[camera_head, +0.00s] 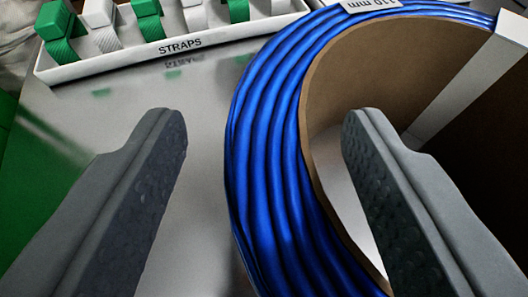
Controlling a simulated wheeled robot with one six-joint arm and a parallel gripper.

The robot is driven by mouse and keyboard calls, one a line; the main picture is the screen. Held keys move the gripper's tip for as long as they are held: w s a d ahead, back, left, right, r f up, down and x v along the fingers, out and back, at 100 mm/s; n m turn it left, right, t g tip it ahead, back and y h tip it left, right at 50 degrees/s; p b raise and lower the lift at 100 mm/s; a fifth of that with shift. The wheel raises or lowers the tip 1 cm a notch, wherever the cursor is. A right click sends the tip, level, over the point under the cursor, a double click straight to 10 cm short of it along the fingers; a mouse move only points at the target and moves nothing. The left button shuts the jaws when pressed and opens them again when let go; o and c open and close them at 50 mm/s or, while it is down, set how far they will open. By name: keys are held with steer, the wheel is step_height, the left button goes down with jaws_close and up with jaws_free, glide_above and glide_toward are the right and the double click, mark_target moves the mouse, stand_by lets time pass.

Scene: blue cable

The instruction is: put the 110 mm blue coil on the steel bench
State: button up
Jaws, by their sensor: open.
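The blue coil (262,150) is a ring of thick blue cable around a brown inner core (370,75). A tag (372,4) on its far top edge reads "110 mm". The coil seems to rest on the shiny grey metal surface of the steel bench (185,125); its underside is hidden. My gripper (262,118) is open and straddles the coil's left wall. The left finger is outside the ring, with a gap to the cable. The right finger is over the ring's hollow, near the core. The coil's right side is out of frame.
A white tray (185,47) labelled "STRAPS" holds several green and white rolled straps, beyond the coil at top left. A white band (470,80) crosses the coil's right side. A green surface (40,190) lies at the left edge. Bare metal is clear left of the coil.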

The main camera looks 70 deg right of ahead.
steer(key=v, duration=1)
steer(key=shift+s+a+r, duration=0.15)
steer(key=shift+s+a, duration=0.05)
steer(key=s+a+r+n+t+y, duration=0.35)
steer(key=s+a+r, duration=0.3)
steer(key=a, duration=0.45)
steer(key=s+a+r+n+t+y, duration=0.3)
steer(key=s+a+r+n+y, duration=0.3)
steer(key=a, duration=0.4)
steer(key=s+a+r+n+t+y, duration=0.3)
steer(key=s+a+r+t, duration=0.3)
steer(key=s+a+r, duration=0.3)
step_height(320, 180, up, 4)
steer(key=s+n, duration=0.1)
steer(key=s, duration=0.2)
steer(key=shift+w+a, duration=0.1)
steer(key=shift+c, duration=0.4)
